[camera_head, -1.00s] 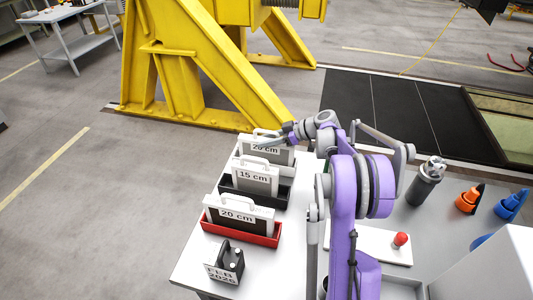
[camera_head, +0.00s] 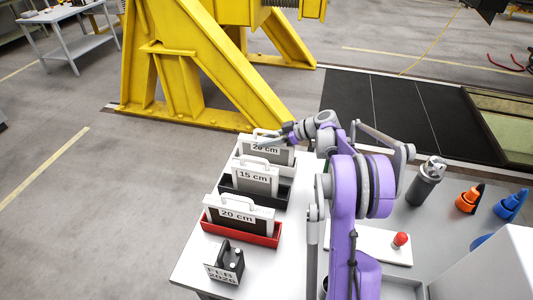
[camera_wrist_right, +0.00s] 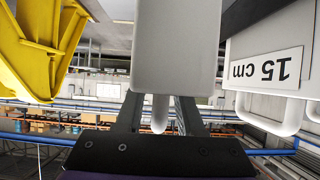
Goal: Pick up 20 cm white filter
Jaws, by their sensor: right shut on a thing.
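A white-framed filter (camera_head: 283,158) labelled "20 cm" stands at the far end of the white table, in a pale holder. My right gripper (camera_head: 264,139) is at its top handle and partly covers it. In the right wrist view, the gripper's fingers (camera_wrist_right: 160,115) are shut on a white part of this filter (camera_wrist_right: 175,45), seen edge-on. A second "20 cm" filter (camera_head: 238,215) stands nearest in a red tray (camera_head: 240,234). A "15 cm" filter (camera_head: 255,177) stands between them in a black tray (camera_head: 255,194); it also shows in the right wrist view (camera_wrist_right: 265,65). My left gripper is not in view.
A black stand with a date card (camera_head: 221,273) is at the table's near edge. Right of my arm are a dark canister (camera_head: 425,183), a red knob (camera_head: 401,239) and orange and blue items (camera_head: 467,201). A large yellow frame (camera_head: 190,70) rises behind the table.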

